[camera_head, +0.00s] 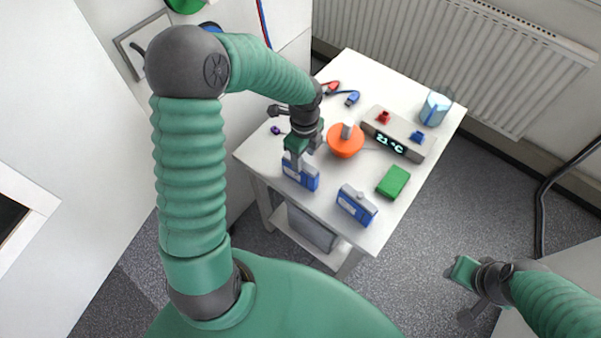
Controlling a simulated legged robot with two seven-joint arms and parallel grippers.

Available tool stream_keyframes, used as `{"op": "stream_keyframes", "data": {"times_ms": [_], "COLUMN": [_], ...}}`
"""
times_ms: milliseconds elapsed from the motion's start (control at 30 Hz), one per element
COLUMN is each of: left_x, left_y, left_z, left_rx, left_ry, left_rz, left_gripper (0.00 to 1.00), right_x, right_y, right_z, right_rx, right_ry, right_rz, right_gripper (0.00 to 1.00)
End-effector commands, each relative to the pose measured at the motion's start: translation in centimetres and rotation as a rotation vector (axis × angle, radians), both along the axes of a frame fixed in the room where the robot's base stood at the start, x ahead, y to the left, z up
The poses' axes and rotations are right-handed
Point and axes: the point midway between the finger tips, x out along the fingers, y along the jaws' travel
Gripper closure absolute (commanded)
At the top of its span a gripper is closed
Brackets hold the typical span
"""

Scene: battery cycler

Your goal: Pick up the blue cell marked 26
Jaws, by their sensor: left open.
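Two blue cells with grey tops are near the front edge of the white table (262,151). The left blue cell (309,178) is right at my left gripper (299,167), which partly covers it. The right blue cell (357,206) stands apart, closer to the front corner. The marks on both cells are too small to read, so I cannot tell which is 26. My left gripper is open, pointing down over the left cell; contact is unclear. My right gripper (463,294) is away from the table at the lower right, and its jaw state is unclear.
Behind the cells are an orange round object (346,141), a green block (393,181) and a grey unit with a display reading 21 °C (404,134). A clear container with blue contents (435,109) and red and blue clips (345,96) are at the back. A radiator (450,45) lines the wall.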

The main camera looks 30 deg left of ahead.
Motion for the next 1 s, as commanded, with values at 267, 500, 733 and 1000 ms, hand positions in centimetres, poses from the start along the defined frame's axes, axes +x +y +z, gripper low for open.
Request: {"op": "stream_keyframes", "data": {"times_ms": [267, 500, 733, 1000], "left_x": [-0.8, -0.7, -0.7, -0.7], "left_y": [0.6, 0.6, 0.6, 0.7], "left_z": [-3.9, -6.1, -6.1, -6.1], "left_rx": [-0.001, 0.000, 0.000, 0.000], "left_ry": [0.004, 0.000, -0.001, -0.001], "left_rz": [0.000, 0.000, 0.000, 0.000], "left_gripper": [0.49, 0.49, 0.61, 0.96], "right_x": [0.0, 0.0, 0.0, 0.0], "right_y": [0.0, 0.0, 0.0, 0.0], "right_z": [-0.2, -0.4, -0.4, -0.4], "right_rx": [0.000, 0.000, 0.000, 0.000], "right_ry": [-0.001, -0.001, -0.001, -0.001], "right_rz": [0.000, 0.000, 0.000, 0.000], "right_gripper": [0.64, 0.64, 0.64, 0.64]}}
